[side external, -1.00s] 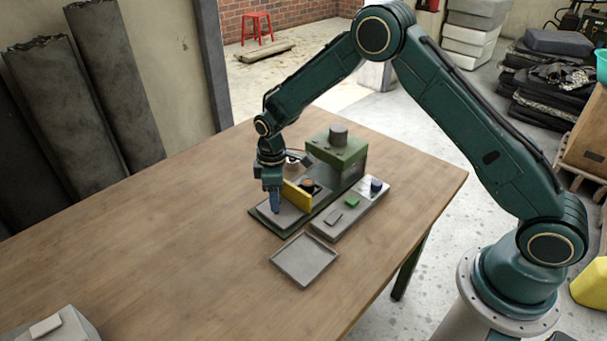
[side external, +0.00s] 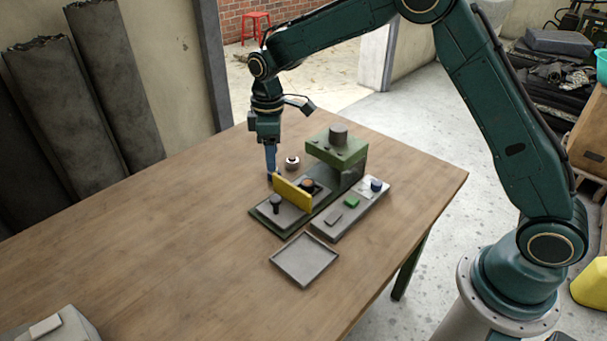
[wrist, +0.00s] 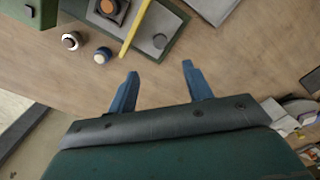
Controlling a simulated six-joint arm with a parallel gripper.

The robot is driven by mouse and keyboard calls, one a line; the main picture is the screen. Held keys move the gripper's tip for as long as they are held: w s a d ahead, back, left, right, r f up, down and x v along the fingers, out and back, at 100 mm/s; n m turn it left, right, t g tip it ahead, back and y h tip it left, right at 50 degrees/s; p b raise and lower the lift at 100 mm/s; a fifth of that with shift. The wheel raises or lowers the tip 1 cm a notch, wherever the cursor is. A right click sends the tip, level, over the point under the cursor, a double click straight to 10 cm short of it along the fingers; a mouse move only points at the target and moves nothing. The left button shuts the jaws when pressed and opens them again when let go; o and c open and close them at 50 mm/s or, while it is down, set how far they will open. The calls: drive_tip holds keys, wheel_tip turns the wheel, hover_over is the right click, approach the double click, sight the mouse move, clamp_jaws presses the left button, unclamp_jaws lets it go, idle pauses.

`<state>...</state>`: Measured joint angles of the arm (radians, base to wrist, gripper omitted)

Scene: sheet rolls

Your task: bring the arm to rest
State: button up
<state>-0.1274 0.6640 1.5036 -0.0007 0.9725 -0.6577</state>
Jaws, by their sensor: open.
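My gripper (side external: 271,172) hangs over the wooden table (side external: 180,225), behind the green machine's yellow plate in the side view. In the wrist view my gripper (wrist: 157,78) shows two blue fingers spread apart with nothing between them. The green machine (side external: 340,148) stands on the table with a yellow upright plate (side external: 293,195) and a dark knob (side external: 276,203) on its grey plate. The knob also shows in the wrist view (wrist: 160,41), apart from my fingers.
A grey strip (side external: 325,229) with a green block and a blue knob lies in front, near an empty grey tray (side external: 305,260).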

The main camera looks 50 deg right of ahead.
drive_tip(key=shift+r, duration=0.35)
drive_tip(key=shift+r, duration=0.15)
drive_tip(key=s+d+r+m+t, duration=0.3)
drive_tip(key=s+d+r+m, duration=0.1)
drive_tip(key=s+r, duration=1.2)
drive_tip(key=s+d+m+t, duration=0.2)
drive_tip(key=s+m, duration=0.3)
drive_tip(key=s, duration=1.3)
drive_tip(key=shift+d+f+t, duration=0.25)
drive_tip(key=shift+d+t, duration=0.05)
drive_tip(key=shift+d, duration=0.05)
